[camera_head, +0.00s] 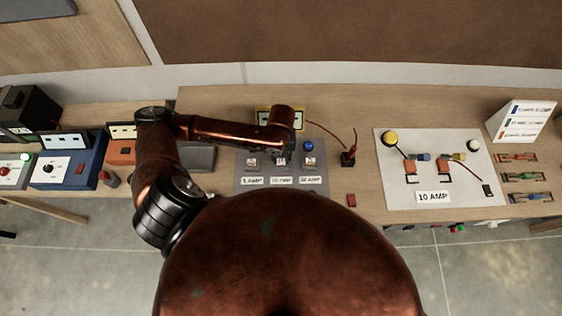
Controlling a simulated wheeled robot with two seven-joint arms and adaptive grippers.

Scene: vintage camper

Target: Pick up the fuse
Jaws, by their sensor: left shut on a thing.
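My left gripper (281,157) points down at the middle place of a grey panel (240,183), above the label that seems to read 10 AMP. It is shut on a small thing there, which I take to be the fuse. The wrist above hides most of the fingers and the thing between them, so I cannot tell whether it is clear of the panel. To either side, a small pale holder stands above the 5 AMP label (252,180) and another, with a blue knob (309,146), above the right label. My right gripper is out of view.
A white board (386,178) labelled 10 AMP, with coloured clips and wires, lies to the right. Beyond it are a rack of coloured pieces (524,177) and a white sign (521,121). A red probe (348,157) stands near the panel. Boxes (84,170) crowd the left.

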